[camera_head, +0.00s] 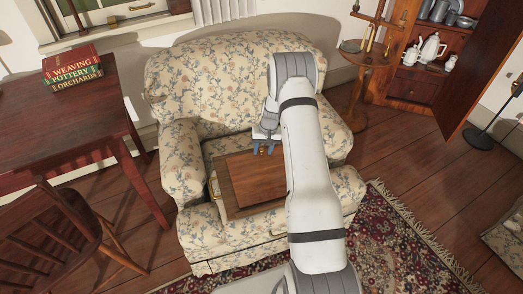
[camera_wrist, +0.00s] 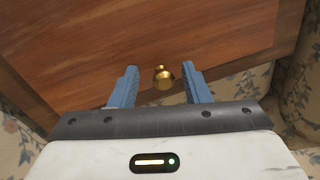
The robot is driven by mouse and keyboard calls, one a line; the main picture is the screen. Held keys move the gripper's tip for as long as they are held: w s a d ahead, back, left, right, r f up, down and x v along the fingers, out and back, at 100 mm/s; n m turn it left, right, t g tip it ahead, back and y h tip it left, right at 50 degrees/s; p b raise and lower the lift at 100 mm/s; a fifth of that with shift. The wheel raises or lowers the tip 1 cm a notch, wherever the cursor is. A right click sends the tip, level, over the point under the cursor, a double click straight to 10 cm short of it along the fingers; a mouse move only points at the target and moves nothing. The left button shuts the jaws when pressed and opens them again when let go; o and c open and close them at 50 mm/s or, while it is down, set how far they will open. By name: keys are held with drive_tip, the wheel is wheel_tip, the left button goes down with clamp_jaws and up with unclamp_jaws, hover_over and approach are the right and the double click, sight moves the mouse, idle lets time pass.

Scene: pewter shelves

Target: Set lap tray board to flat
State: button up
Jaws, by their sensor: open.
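The lap tray (camera_head: 222,196) sits on the seat of a floral armchair. Its brown wooden board (camera_head: 255,178) covers most of it; I cannot tell its exact tilt. In the wrist view the board (camera_wrist: 150,40) fills the upper part, with a small brass knob (camera_wrist: 163,78) near its edge. My gripper (camera_head: 264,150) is at the board's far edge, below my arm. In the wrist view its two blue fingers (camera_wrist: 161,85) are open, one on each side of the knob, with gaps showing. My arm hides the board's right side in the head view.
The floral armchair (camera_head: 225,62) surrounds the tray with its back and arms. A wooden desk (camera_head: 80,110) with stacked books (camera_head: 72,68) and a chair (camera_head: 50,235) stand at left. A round side table (camera_head: 365,60) and an open cabinet (camera_head: 415,85) stand at right. A patterned rug (camera_head: 400,240) lies in front.

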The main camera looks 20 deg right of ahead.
wheel_tip(320, 180, up, 8)
drive_tip(key=d, duration=0.1)
drive_tip(key=shift+f+p, duration=0.2)
drive_tip(key=shift+p, duration=0.15)
drive_tip(key=shift+s+d, duration=0.1)
drive_tip(key=s+a+r+p, duration=0.2)
drive_tip(key=s+r, duration=0.2)
drive_tip(key=r, duration=0.5)
drive_tip(key=s+a+r+n+p, duration=0.1)
drive_tip(key=s+a+r+p, duration=0.15)
drive_tip(key=r, duration=0.55)
drive_tip(key=s+a+r+p, duration=0.15)
drive_tip(key=s+r, duration=0.25)
drive_tip(key=r, duration=0.5)
drive_tip(key=s+a+r+p, duration=0.2)
drive_tip(key=s+r, duration=0.3)
drive_tip(key=s, duration=0.3)
drive_tip(key=s+a+r+n+t+h+p, duration=0.1)
drive_tip(key=s+a+r+p, duration=0.1)
drive_tip(key=s+r, duration=0.3)
drive_tip(key=s+a+r+t+p, duration=0.1)
drive_tip(key=s+r, duration=0.4)
drive_tip(key=s, duration=0.6)
drive_tip(key=shift+s+a+r+n+h+p, duration=0.3)
drive_tip(key=shift+a+h+p, duration=0.15)
drive_tip(key=shift+p, duration=0.35)
